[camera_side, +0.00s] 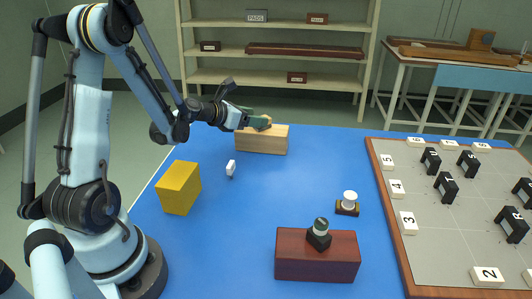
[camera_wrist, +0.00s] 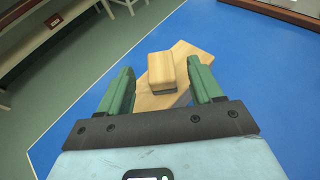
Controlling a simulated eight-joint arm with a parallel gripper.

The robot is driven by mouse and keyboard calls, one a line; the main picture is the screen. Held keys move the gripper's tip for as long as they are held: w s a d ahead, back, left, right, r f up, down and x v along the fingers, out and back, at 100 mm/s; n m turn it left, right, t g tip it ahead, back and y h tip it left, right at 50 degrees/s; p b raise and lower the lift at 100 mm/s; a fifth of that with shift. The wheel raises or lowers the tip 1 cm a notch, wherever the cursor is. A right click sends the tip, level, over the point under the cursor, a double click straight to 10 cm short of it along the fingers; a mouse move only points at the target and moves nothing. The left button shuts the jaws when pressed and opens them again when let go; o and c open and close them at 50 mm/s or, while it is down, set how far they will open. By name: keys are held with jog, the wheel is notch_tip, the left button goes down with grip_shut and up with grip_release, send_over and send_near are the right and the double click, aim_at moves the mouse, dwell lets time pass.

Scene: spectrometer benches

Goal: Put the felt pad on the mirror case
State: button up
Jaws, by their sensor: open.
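A small tan block with a dark grey underside (camera_wrist: 161,70), which looks like the felt pad, rests on a pale wooden box (camera_side: 262,143); its end also shows in the side view (camera_side: 267,121). My gripper (camera_wrist: 160,66) is open, its green fingers on either side of the block with gaps showing. In the side view my gripper (camera_side: 256,121) is at the top of the wooden box and hides part of the block. A red-brown box (camera_side: 317,263) at the front looks like the mirror case.
A yellow block (camera_side: 178,188), a small white piece (camera_side: 231,168) and a white-topped piece on a dark base (camera_side: 348,202) stand on the blue bench (camera_side: 240,235). A board with numbered tiles and black lettered pieces (camera_side: 440,215) lies at right. The bench middle is clear.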

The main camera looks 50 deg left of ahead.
jog(key=v, duration=0.8)
jog(key=s+d+r+m+g, duration=0.1)
jog(key=s+d+m+g, duration=0.2)
jog(key=d+m, duration=0.7)
jog(key=s+d+r+m+g, duration=0.1)
jog(key=s+d+m+g, duration=0.2)
jog(key=d+m, duration=0.8)
jog(key=s+m, duration=0.2)
jog(key=m, duration=1.3)
